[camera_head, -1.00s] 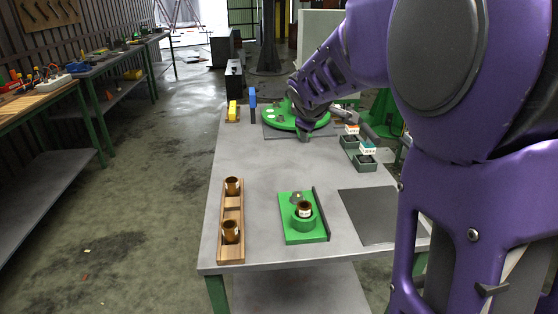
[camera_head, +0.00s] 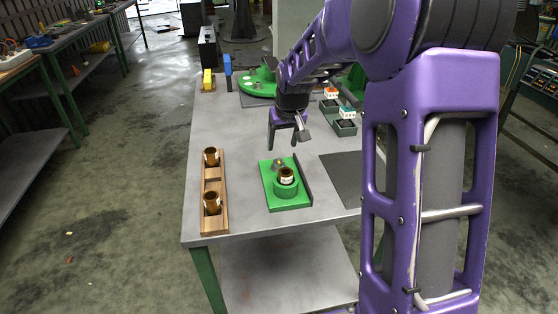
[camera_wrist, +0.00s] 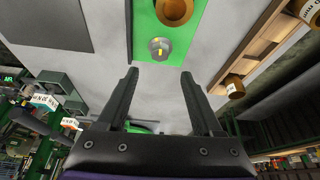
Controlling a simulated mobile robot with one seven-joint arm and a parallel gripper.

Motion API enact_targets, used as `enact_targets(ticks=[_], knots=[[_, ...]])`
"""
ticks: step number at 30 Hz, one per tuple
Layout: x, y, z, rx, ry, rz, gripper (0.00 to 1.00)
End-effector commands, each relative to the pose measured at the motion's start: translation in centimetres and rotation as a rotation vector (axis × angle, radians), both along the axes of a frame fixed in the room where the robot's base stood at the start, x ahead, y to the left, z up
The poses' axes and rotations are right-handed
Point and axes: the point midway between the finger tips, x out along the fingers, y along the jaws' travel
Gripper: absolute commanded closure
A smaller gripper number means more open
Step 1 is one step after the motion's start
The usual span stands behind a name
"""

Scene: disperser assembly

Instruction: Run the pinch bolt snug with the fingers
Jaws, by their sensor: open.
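A green fixture plate (camera_head: 292,203) lies on the grey table, with a dark rail along its right side. A round green holder (camera_head: 286,190) on it carries an upright brown jar (camera_head: 286,176). Behind the jar is a small grey round piece (camera_head: 278,163), which looks like the pinch bolt. In the wrist view it is a grey round head (camera_wrist: 160,48) with a yellow mark, on the green plate. My gripper (camera_head: 287,142) is open and empty, pointing down above and behind the fixture. In the wrist view the bolt head lies beyond the gap between the fingertips (camera_wrist: 159,74), apart from both.
A wooden rack (camera_head: 212,182) with two brown jars stands at the left. A dark mat (camera_head: 341,172) lies at the right. Labelled bins (camera_head: 343,127) stand behind it. A green round device (camera_head: 257,88) and yellow (camera_head: 208,80) and blue (camera_head: 227,70) items are at the back.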

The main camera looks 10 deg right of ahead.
Motion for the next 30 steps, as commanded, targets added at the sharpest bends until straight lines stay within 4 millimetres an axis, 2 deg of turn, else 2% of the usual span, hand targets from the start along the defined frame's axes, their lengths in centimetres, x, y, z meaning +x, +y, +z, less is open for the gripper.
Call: enact_targets(ticks=[1,6,12,18,26,30], knots=[[0.4,0.1,-1.4,0.0,0.005,0.001,0.32],[1.8,0.2,-4.7,0.0,0.004,0.001,0.32],[3.0,0.3,-7.4,-0.001,0.003,0.001,0.32],[3.5,0.3,-8.5,-0.001,0.0,0.001,0.32],[3.5,0.3,-8.6,-0.001,0.0,0.001,0.32],[3.5,0.3,-8.5,-0.001,0.0,0.001,0.56]])
